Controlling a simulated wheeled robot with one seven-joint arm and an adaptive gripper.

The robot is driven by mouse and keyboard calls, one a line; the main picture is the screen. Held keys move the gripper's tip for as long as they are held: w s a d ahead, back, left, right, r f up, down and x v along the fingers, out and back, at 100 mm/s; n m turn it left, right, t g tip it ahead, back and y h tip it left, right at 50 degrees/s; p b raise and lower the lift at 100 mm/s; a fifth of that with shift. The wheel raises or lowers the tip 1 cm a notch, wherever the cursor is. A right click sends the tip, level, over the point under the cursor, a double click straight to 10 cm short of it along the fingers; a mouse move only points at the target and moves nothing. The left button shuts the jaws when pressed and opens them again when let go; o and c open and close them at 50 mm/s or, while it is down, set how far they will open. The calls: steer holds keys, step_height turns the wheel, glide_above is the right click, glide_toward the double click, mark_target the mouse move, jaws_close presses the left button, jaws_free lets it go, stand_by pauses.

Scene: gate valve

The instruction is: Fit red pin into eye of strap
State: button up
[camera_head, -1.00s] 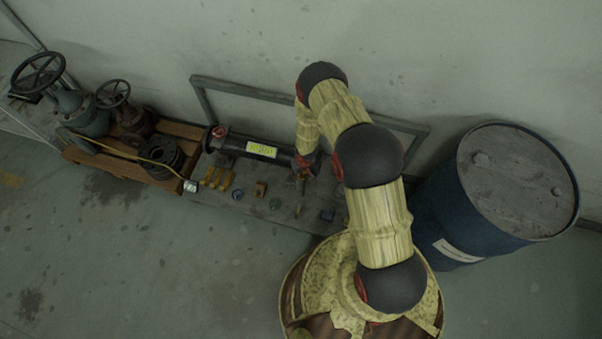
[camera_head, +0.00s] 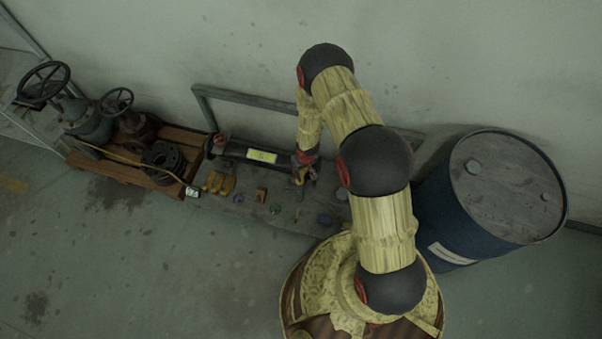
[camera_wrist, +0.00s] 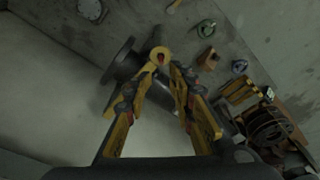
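My gripper (camera_wrist: 162,72) has yellow and black fingers, parted at the tips with a narrow gap between them. A yellow ring, apparently the eye of the strap (camera_wrist: 160,51), lies at the tips in the wrist view. A small red spot, possibly the red pin (camera_wrist: 161,60), shows inside the ring; how deep it sits cannot be told. Whether a fingertip touches the ring is unclear. A dark flanged pipe (camera_wrist: 122,65) lies behind the fingers. In the head view my gripper (camera_head: 303,177) is at the right end of this pipe (camera_head: 234,150), and the pin cannot be made out.
Yellow brackets (camera_head: 217,183), an orange-brown block (camera_head: 261,194) and several small parts lie on the grey bench. A wooden pallet (camera_head: 120,168) with valves is at left. A blue drum (camera_head: 485,215) stands at right, and a wall with a metal rail (camera_head: 200,104) is behind.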

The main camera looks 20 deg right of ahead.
steer(key=w+d+r+t+h, duration=0.1)
steer(key=w+r, duration=0.2)
steer(key=r, duration=0.7)
steer(key=w+d+r, duration=0.2)
steer(key=r, duration=0.9)
steer(key=s+r+m+t, duration=0.1)
steer(key=s+r, duration=0.2)
steer(key=r, duration=1.9)
steer(key=s+r+m+t, duration=0.1)
steer(key=s+r, duration=1.1)
steer(key=r, duration=0.3)
steer(key=s+a+r, duration=0.1)
steer(key=s+r, duration=0.1)
steer(key=s, duration=0.5)
steer(key=s+a+r+t, duration=0.1)
steer(key=s+a+r, duration=0.1)
steer(key=s, duration=0.5)
steer(key=shift+s+a+r+y+p, duration=0.2)
steer(key=shift+s+r+y+p, duration=0.15)
steer(key=shift+r, duration=0.45)
steer(key=shift+o, duration=0.8)
